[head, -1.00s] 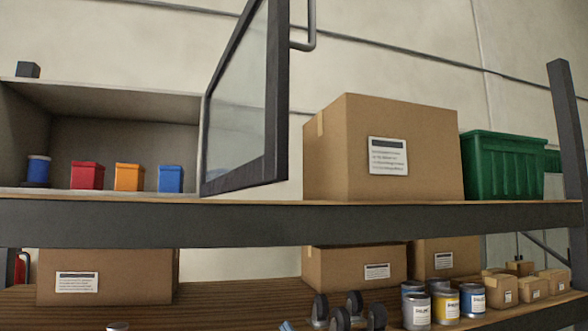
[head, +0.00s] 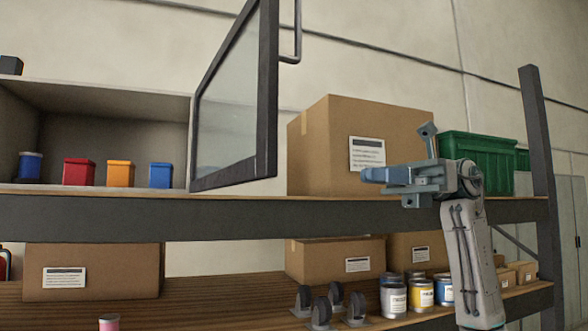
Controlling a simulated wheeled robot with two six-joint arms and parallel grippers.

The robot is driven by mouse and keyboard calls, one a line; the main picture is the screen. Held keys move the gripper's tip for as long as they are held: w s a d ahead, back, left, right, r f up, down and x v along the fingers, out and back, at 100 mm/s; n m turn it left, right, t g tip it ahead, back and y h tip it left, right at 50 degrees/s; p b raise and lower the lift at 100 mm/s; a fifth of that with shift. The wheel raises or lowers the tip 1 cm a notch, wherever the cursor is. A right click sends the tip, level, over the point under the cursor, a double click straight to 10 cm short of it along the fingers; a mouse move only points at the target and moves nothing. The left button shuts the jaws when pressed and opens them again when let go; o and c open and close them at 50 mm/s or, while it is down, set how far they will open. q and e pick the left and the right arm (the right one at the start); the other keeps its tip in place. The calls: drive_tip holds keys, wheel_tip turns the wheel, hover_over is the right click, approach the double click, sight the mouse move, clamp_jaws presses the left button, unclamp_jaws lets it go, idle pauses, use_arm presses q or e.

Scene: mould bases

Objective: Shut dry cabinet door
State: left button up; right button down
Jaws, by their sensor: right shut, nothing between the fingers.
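The dry cabinet (head: 110,92) stands on the upper shelf at the left, its front open. Its glass door (head: 228,105) has a dark frame, is hinged at the cabinet's right side and swings out wide open towards me. The door's handle (head: 297,35) is a grey bar on the right of the frame, near the top of the view. My right gripper (head: 368,175) is shut and empty. It points left, in front of the large cardboard box, to the right of the door and apart from it, lower than the handle. My left gripper is not in view.
Inside the cabinet are a red box (head: 79,172), an orange box (head: 120,174) and blue containers. A large cardboard box (head: 320,150) and a green crate (head: 490,165) stand right of the door. The lower shelf holds boxes, cans (head: 394,298) and castors (head: 321,312).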

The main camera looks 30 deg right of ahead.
drive_tip(key=w+a+p, duration=0.1)
drive_tip(key=a+p, duration=0.5)
drive_tip(key=a, duration=0.7)
drive_tip(key=shift+w+a, duration=0.35)
drive_tip(key=shift+w, duration=0.05)
drive_tip(key=shift+f, duration=0.1)
